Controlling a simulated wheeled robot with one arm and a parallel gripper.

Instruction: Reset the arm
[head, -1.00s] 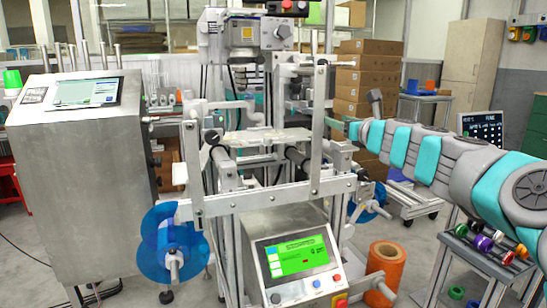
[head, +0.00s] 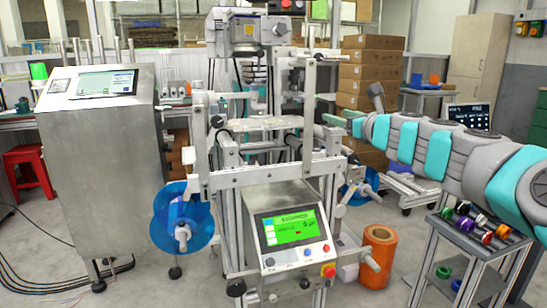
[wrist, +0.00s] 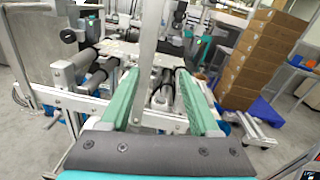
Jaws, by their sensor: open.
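My arm (head: 435,145), grey with teal bands, reaches in from the right in the head view, roughly level. My gripper (head: 335,119) is at its left end, beside the upper right part of the machine frame. In the wrist view my gripper (wrist: 157,76) shows two green fingers set apart, with nothing held between them. The machine's rails and rollers (wrist: 95,80) lie beyond the fingertips. I cannot tell whether the fingers touch the frame.
The metal reel machine (head: 270,176) stands close ahead, with a blue reel (head: 183,222) and a green screen (head: 290,228). An orange roll (head: 379,248) stands on the floor. A cart with small spools (head: 480,222) is below my arm. Stacked boxes (head: 368,80) are behind.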

